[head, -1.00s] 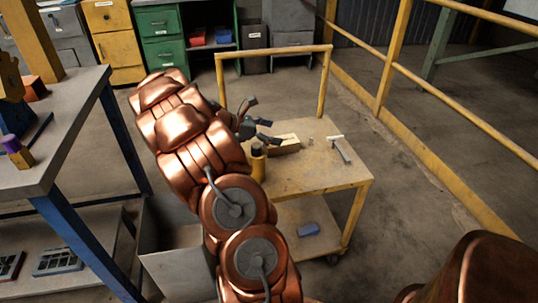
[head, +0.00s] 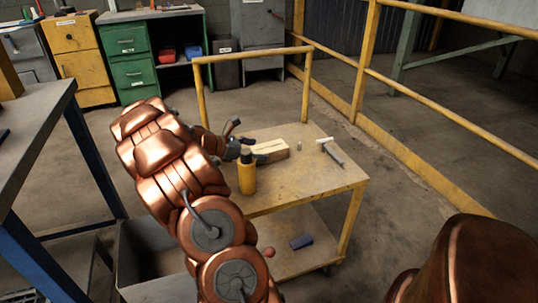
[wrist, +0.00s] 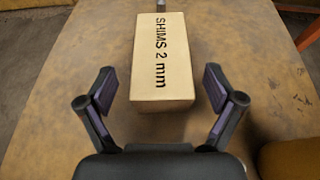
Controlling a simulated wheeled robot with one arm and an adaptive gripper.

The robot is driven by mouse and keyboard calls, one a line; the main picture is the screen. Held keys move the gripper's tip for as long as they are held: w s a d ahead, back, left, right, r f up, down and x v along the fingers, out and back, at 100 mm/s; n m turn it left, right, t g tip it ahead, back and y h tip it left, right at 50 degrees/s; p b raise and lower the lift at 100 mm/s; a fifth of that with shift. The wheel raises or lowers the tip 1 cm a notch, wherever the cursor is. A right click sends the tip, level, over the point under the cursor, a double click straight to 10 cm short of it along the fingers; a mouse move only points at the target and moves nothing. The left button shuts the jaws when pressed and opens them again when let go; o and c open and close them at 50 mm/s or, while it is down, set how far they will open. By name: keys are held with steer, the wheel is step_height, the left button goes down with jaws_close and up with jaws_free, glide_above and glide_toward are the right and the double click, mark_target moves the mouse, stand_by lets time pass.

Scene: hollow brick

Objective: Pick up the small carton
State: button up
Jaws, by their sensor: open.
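The small carton (head: 270,151) is a tan box lying on the top of the yellow cart (head: 320,183). In the wrist view the carton (wrist: 162,60) lies ahead of my gripper (wrist: 160,90), with "SHIMS 2 mm" printed on its top. Its near end reaches between the two spread fingers, with a gap on each side. My gripper is open and empty. In the head view my gripper (head: 236,138) is at the carton's left end, partly hidden by my arm.
A yellow bottle with a dark cap (head: 247,172) stands close in front of the carton. A hammer (head: 331,151) and a small pale object (head: 299,146) lie to its right. The cart's yellow handle rail (head: 253,56) rises behind. The cart top's right front is clear.

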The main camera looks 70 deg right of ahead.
mark_target(266, 150)
steer(key=x, duration=0.3)
steer(key=shift+s+f+b, duration=0.15)
steer(key=shift+s+b, duration=0.05)
steer(key=shift+b, duration=0.15)
steer(key=shift+c, duration=0.3)
steer(key=c, duration=1.4)
